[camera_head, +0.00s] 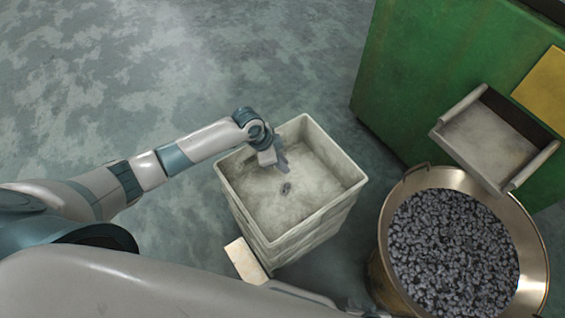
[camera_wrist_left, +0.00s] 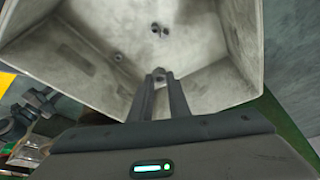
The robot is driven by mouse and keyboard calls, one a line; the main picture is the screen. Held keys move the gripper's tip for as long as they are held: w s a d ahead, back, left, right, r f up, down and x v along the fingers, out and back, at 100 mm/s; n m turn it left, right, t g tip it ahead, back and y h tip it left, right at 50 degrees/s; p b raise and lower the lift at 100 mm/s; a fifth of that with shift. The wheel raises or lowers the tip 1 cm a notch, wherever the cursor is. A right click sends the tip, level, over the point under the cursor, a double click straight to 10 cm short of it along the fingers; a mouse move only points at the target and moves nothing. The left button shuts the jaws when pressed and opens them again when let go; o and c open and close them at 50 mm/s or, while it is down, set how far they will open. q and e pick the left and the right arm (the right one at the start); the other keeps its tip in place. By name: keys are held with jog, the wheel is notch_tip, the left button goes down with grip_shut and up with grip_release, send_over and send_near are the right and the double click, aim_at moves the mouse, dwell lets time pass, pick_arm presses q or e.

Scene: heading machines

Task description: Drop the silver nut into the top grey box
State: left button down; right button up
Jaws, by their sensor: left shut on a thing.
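The top grey box (camera_head: 229,180) is an open, pale, worn box at the top of a stack in the middle of the head view. My left gripper (camera_head: 281,163) is over its opening, pointing down into it. In the left wrist view, the left gripper (camera_wrist_left: 160,80) is shut on a small silver nut (camera_wrist_left: 160,73) at the fingertips. The inside of the box (camera_wrist_left: 205,70) fills much of that view. Small dark pieces (camera_wrist_left: 160,30) lie on the box floor, and they also show in the head view (camera_head: 286,188). My right gripper is not in view.
A round metal bin (camera_head: 538,255) full of small dark metal pieces stands at the right. A green machine (camera_head: 430,60) with a grey chute (camera_head: 485,145) stands behind it. Bare grey floor (camera_head: 150,60) lies at the upper left.

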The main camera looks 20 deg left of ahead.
pick_arm(q)
jog(key=c, duration=1.6)
grip_release()
jog(key=shift+r, duration=0.1)
jog(key=v, duration=1.7)
jog(key=shift+a, duration=0.15)
jog(key=shift+s, duration=0.1)
